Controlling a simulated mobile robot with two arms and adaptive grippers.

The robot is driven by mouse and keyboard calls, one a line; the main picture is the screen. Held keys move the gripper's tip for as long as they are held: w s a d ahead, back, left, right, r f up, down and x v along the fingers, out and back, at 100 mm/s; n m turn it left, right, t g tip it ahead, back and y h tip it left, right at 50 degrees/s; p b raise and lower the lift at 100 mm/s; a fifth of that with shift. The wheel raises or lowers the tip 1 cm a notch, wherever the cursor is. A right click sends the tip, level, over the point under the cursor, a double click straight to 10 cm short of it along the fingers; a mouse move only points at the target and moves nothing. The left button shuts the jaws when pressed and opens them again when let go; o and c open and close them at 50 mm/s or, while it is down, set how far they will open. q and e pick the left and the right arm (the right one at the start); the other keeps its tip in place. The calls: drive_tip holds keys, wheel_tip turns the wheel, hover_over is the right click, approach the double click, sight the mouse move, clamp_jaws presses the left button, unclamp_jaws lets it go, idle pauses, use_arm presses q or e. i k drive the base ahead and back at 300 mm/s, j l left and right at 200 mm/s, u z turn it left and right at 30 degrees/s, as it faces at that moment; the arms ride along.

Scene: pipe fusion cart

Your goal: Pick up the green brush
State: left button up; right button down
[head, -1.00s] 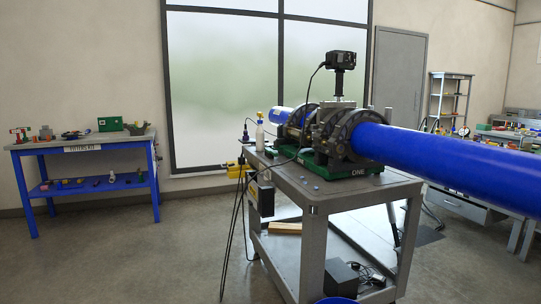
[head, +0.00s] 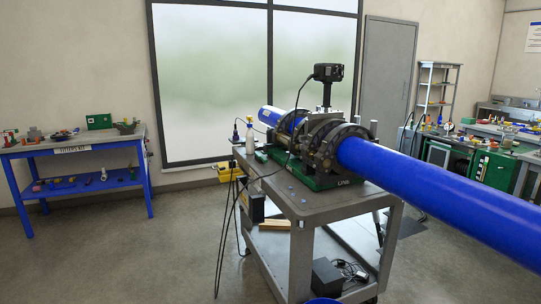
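I cannot make out a green brush for certain in the head view. The far items are too small to tell apart. The blue workbench (head: 75,146) at the left holds a green box (head: 99,121), a dark green tool that looks like a vise (head: 127,127) and several small tools. Its lower shelf carries several small coloured items. More small items, some of them green, lie on the benches at the far right. Neither of my grippers is in view.
A grey cart (head: 310,207) stands in the middle with a pipe fusion machine (head: 318,147). A long blue pipe (head: 440,193) juts out to the right foreground. A spray bottle (head: 250,138) stands on the cart. Floor (head: 120,255) is open at the left front.

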sight(259, 158)
drive_tip(key=i+j+z, duration=0.15)
drive_tip(key=z, duration=0.3)
drive_tip(key=i+j+z, duration=0.2)
drive_tip(key=z, duration=0.25)
drive_tip(key=i+j+z, duration=0.2)
drive_tip(key=i+j, duration=0.15)
drive_tip(key=j, duration=0.3)
drive_tip(key=i+j+z, duration=0.1)
drive_tip(key=j, duration=0.25)
drive_tip(key=i+j+z, duration=0.1)
drive_tip(key=j, duration=0.3)
drive_tip(key=i+j+z, duration=0.1)
drive_tip(key=i+j, duration=0.15)
drive_tip(key=i+j+z, duration=0.1)
drive_tip(key=j, duration=0.4)
